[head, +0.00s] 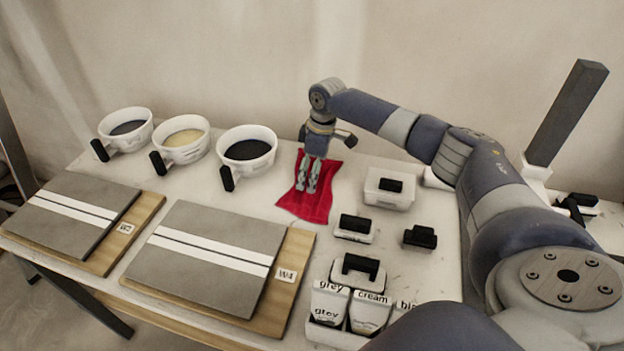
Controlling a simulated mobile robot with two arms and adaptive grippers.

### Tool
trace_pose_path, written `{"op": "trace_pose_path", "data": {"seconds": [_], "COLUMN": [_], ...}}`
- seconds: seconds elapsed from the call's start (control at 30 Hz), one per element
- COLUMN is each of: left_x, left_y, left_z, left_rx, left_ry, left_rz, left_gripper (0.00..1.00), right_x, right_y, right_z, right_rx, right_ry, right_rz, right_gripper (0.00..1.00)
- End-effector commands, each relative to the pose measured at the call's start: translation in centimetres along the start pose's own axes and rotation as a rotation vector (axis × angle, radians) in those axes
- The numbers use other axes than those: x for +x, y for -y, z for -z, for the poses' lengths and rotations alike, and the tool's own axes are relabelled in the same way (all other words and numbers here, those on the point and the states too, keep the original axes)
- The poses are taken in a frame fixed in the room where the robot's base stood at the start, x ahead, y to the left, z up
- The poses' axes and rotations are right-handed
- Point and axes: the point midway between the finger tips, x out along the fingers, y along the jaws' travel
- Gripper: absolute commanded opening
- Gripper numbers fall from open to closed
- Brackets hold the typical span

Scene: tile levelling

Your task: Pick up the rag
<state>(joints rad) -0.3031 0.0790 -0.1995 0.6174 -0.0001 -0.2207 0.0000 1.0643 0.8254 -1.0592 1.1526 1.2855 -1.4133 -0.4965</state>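The red rag (318,208) lies spread and slightly wrinkled on the white table, right of the bowls. My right gripper (307,190) points down over the rag. Its two fingers stand side by side with a narrow gap, and red cloth shows between them. The fingertips are at or just above the cloth; I cannot tell whether they touch it. No cloth looks bunched or lifted. The gripper covers the rag's middle. My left gripper is not in view.
Several white bowls with dark handles (249,150) stand left of the rag. Tile boards (212,250) fill the left front. A white lidded box (389,190), small black-handled blocks (354,227) and labelled grout packs (329,301) stand at right. A dark post (568,113) rises behind my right arm.

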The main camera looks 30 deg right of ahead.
Motion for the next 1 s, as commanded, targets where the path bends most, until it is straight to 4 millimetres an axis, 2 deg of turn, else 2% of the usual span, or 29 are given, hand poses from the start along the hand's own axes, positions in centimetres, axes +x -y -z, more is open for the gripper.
{"op": "trace_pose_path", "data": {"seconds": [0.23, 0.27, 0.4, 0.43, 0.77, 0.87, 1.0], "left_x": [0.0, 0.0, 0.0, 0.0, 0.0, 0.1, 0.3], "left_y": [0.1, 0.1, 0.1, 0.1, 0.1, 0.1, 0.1], "left_z": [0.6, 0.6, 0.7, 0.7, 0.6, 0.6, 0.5], "left_rx": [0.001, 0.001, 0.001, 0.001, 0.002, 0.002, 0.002], "left_ry": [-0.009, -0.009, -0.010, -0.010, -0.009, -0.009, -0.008], "left_rz": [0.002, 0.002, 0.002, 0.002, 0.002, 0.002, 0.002], "left_gripper": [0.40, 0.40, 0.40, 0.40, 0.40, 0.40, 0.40], "right_x": [0.3, 0.3, 0.3, 0.3, -0.1, -1.3, -4.1], "right_y": [0.0, 0.0, 0.0, 0.0, -0.1, -0.1, -0.1], "right_z": [0.0, 0.0, 0.0, 0.0, 0.1, 0.3, 0.8], "right_rx": [0.000, 0.000, 0.000, 0.000, 0.000, 0.000, -0.001], "right_ry": [-0.001, -0.001, -0.001, -0.001, -0.002, -0.005, -0.007], "right_rz": [-0.001, -0.001, -0.001, -0.001, -0.001, -0.002, -0.003], "right_gripper": [1.00, 0.98, 0.66, 0.62, 0.62, 0.62, 0.62]}}
